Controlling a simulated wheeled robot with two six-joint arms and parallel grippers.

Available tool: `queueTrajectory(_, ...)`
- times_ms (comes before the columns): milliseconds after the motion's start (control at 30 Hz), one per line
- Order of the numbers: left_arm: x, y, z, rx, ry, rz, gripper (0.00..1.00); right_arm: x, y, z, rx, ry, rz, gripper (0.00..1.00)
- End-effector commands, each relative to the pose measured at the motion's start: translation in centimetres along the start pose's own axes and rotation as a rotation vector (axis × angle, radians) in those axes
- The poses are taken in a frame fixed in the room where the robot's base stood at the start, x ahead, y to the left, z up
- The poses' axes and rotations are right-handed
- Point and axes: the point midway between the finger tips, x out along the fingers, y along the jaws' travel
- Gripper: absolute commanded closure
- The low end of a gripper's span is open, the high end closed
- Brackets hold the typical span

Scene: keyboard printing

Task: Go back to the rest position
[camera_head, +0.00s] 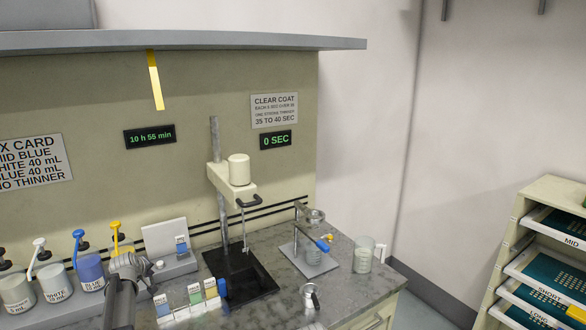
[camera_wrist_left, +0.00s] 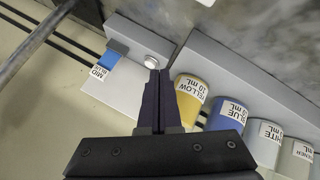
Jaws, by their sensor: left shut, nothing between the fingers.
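My left gripper (camera_head: 128,264) is at the lower left of the head view, over the counter in front of the pump bottles. In the left wrist view its two dark fingers (camera_wrist_left: 158,78) are together with nothing between them. The fingertips show close to a round silver button (camera_wrist_left: 151,62) on a grey block; I cannot tell whether they touch it. That block also carries a panel with a blue sample labelled MID (camera_head: 181,244). My right gripper is not in view.
Pump bottles, including a blue one (camera_head: 89,271), stand beside the left gripper. Sample cards (camera_head: 194,294) stand in front. A mixer stand (camera_head: 222,180), a glass beaker (camera_head: 363,255) and a shelf rack (camera_head: 543,200) are to the right. An upper shelf (camera_head: 180,41) overhangs the counter.

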Motion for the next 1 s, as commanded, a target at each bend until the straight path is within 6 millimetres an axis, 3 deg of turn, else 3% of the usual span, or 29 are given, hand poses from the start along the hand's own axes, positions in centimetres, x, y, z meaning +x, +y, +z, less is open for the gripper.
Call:
queueTrajectory(333,-1.6,0.9,5.3,0.098,-0.080,-0.022,1.00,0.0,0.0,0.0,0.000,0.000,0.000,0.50)
queueTrajectory(567,-3.9,1.6,11.7,0.225,-0.180,-0.049,1.00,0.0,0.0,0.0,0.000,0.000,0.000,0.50)
queueTrajectory(767,-8.1,1.4,20.5,0.415,-0.325,-0.087,1.00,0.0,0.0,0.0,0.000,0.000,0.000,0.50)
queueTrajectory(1000,-17.8,-2.2,34.6,0.784,-0.601,-0.156,1.00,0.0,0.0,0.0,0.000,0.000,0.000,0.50)
